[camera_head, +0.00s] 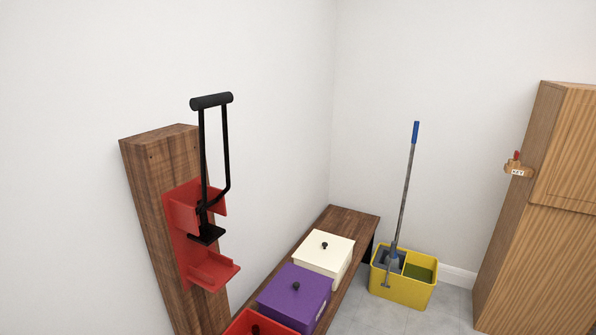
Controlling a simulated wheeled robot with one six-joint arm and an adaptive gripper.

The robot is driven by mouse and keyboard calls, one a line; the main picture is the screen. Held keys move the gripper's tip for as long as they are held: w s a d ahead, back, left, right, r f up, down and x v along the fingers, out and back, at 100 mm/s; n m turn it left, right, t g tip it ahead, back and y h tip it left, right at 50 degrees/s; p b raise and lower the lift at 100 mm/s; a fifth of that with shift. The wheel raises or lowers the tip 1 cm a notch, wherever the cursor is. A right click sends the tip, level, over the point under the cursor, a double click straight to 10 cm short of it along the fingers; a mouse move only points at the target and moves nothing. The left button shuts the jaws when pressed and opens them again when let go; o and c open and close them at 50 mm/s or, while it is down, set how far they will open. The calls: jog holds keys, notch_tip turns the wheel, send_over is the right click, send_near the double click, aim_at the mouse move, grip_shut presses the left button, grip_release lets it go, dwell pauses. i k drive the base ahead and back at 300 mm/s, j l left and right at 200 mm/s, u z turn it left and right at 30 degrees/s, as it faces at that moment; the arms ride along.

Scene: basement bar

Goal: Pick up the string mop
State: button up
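The string mop (404,190) stands in the far corner, in a yellow bucket (404,292) on the floor. It has a long grey handle with a blue grip at the top and leans slightly, its top toward the right. Its lower end goes down at the bucket's left part, by a grey piece that looks like a wringer. I cannot make out the mop strings. My gripper is not in view.
A low wooden bench (351,219) along the left wall holds white (323,260), purple (294,299) and red (256,323) lidded boxes. A wooden post (160,175) with a red, black-handled crusher (207,262) stands nearer. A wooden cabinet (545,210) is at right. Grey floor (445,312) shows between.

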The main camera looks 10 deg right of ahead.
aim_at(396, 263)
jog(key=i+l, duration=1.35)
jog(key=l, duration=0.25)
jog(key=i+l, duration=1.35)
jog(key=l, duration=0.25)
